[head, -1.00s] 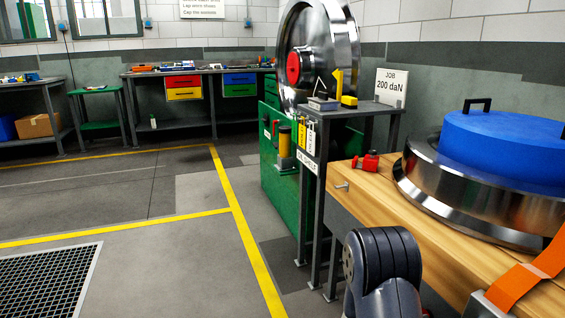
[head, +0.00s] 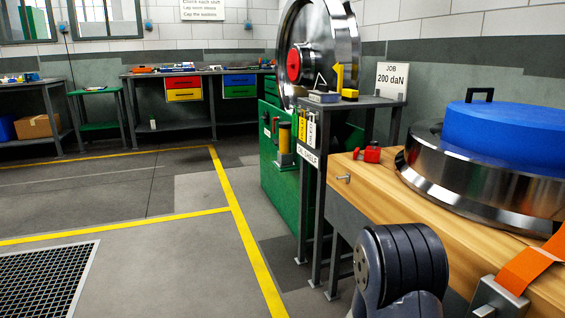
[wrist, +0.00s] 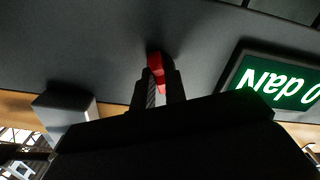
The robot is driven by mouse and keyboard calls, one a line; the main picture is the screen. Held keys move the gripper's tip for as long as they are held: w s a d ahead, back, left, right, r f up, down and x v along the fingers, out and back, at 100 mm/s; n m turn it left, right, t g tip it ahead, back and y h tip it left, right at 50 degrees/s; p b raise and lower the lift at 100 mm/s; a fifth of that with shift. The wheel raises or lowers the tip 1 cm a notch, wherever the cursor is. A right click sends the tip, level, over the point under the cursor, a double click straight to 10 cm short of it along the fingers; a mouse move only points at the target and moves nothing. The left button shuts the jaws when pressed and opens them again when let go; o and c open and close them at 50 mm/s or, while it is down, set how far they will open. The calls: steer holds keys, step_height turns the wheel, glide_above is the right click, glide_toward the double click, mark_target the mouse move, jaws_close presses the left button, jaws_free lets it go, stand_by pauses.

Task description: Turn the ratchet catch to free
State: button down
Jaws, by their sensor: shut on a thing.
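A small red piece (wrist: 155,66), which looks like the ratchet catch, shows in the wrist view between the two dark fingers of my gripper (wrist: 158,88). The fingers are shut on it, and they hide part of it. How far the catch is turned I cannot tell. In the head view a grey metal block (head: 497,297), which looks like the ratchet's body, sits at the lower right on an orange strap (head: 532,262). My gripper is out of sight in the head view.
A green lit display (wrist: 280,82) reading daN is right of the fingers, and a grey block (wrist: 65,108) is left. In the head view, a blue pad (head: 510,135) lies on a steel wheel (head: 455,185) on the wooden bench (head: 400,210). A red clamp (head: 368,153) stands nearby.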

steer(key=shift+m, duration=0.3)
steer(key=m, duration=0.4)
stand_by(0.4)
steer(key=c, duration=1.3)
jaws_free()
steer(key=shift+v, duration=3.5)
steer(key=shift+d, duration=0.1)
steer(key=x, duration=0.6)
steer(key=shift+w+d, duration=0.2)
steer(key=shift+d, duration=0.15)
